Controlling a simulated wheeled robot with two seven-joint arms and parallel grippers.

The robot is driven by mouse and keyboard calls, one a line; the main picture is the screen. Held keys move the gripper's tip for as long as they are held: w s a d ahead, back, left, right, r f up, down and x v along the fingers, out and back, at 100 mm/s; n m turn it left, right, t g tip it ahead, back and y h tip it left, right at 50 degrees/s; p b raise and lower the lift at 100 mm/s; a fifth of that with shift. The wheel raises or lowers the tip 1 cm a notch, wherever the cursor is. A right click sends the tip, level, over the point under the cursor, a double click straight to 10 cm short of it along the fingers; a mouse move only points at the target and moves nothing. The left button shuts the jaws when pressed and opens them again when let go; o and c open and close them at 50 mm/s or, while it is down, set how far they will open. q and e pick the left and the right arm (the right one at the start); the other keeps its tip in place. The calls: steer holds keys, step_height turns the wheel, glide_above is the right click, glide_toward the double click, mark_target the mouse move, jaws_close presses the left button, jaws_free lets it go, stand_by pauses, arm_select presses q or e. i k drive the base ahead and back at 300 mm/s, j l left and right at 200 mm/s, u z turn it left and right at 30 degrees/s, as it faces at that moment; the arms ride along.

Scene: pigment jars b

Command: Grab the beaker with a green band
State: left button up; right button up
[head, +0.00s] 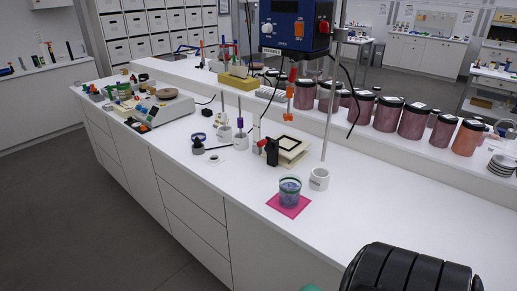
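A small clear beaker (290,191) with a greenish band near its rim and bluish-purple contents stands upright on a pink square mat (289,209). The mat lies on the white counter near its front edge, at the centre of the head view. Nothing covers the beaker. Neither of my grippers shows. A black ribbed part at the bottom right looks like part of my own arm, and it is well apart from the beaker.
A white mug (319,179) stands close to the beaker's right, beside a thin upright rod (331,110). A stirrer unit (296,25) hangs above. The counter (385,195) is clear to the right.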

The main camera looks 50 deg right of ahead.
mark_target(290, 185)
steer(key=i+u, duration=0.1)
steer(key=i, duration=0.75)
steer(key=i+l+u, duration=0.15)
steer(key=i, duration=0.65)
steer(key=i+z, duration=0.35)
steer(key=i+j+z, duration=0.15)
steer(key=z, duration=0.2)
steer(key=i+j+z, duration=0.15)
steer(key=z, duration=0.2)
steer(key=i+z, duration=0.1)
steer(key=z, duration=1.75)
